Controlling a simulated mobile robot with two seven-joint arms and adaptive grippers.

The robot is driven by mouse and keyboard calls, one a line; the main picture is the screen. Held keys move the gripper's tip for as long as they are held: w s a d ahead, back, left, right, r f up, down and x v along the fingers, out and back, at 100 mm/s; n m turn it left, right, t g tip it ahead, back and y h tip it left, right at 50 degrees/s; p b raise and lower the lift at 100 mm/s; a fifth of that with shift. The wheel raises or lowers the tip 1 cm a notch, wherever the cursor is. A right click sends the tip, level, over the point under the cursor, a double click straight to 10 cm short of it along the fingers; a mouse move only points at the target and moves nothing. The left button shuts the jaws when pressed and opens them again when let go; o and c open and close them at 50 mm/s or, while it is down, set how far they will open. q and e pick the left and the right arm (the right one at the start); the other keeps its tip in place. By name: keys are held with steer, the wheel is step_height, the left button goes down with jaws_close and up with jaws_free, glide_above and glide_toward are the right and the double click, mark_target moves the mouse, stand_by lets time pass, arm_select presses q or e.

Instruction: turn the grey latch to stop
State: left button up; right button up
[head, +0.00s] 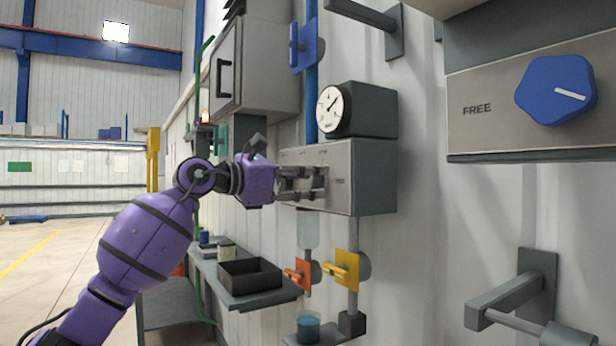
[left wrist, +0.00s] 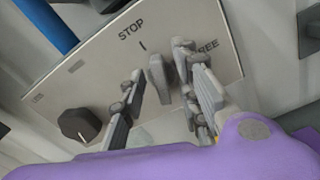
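The grey latch (left wrist: 159,80) sits on a light metal panel (left wrist: 85,88) with the printed words STOP and FREE. It stands below a short mark under STOP, its upper end roughly towards that mark. FREE is to its right, partly behind a finger. My left gripper (left wrist: 160,68) is open, with one finger on each side of the latch; I cannot tell whether either touches it. In the head view my left gripper (head: 302,182) is at the front of the panel box (head: 368,160) and hides the latch. My right gripper is not in view.
A black knob (left wrist: 80,125) is on the same panel. A round gauge (head: 352,110) stands on the box. Below are an orange valve handle (head: 298,274), a yellow one (head: 343,270) and a black tray (head: 250,275). A blue knob (head: 556,90) is at upper right.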

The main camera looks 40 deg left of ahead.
arm_select(q)
jaws_close()
